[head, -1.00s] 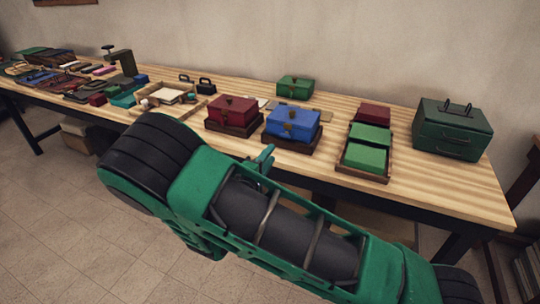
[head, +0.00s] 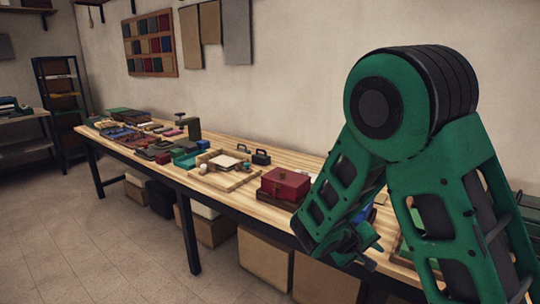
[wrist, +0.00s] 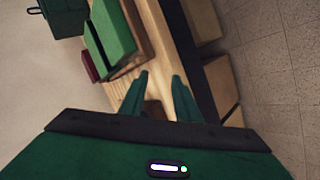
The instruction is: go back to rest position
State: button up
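My gripper (head: 360,243) hangs from my folded green arm over the front edge of the long workbench (head: 250,205), on the right of the head view. In the wrist view its two green fingers (wrist: 161,78) are apart with nothing held between them. The wooden bench top and its dark front edge lie beyond the fingertips. My arm hides most of the right part of the bench in the head view, including most of the blue box.
A red box (head: 285,186) stands left of my gripper. Green blocks (wrist: 112,32) and a dark green case (wrist: 64,14) show in the wrist view. Cardboard boxes (head: 265,257) sit under the bench. The tiled floor (head: 90,240) at left is clear.

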jog(key=s+r+m+g+y, duration=0.1)
jog(key=s+r+m+y, duration=0.2)
jog(key=s+r+y, duration=0.85)
jog(key=s+d+m+g+h, duration=0.1)
jog(key=s+d, duration=0.4)
jog(key=s, duration=0.6)
jog(key=s+d+m+g+h, duration=0.2)
jog(key=s+d+m, duration=0.3)
jog(key=s, duration=0.6)
jog(key=shift+s+d+m+g, duration=0.25)
jog(key=shift+d+m+g, duration=0.1)
jog(key=shift+g, duration=0.45)
jog(key=shift+r, duration=0.1)
jog(key=shift+w+f, duration=0.25)
jog(key=shift+w, duration=0.4)
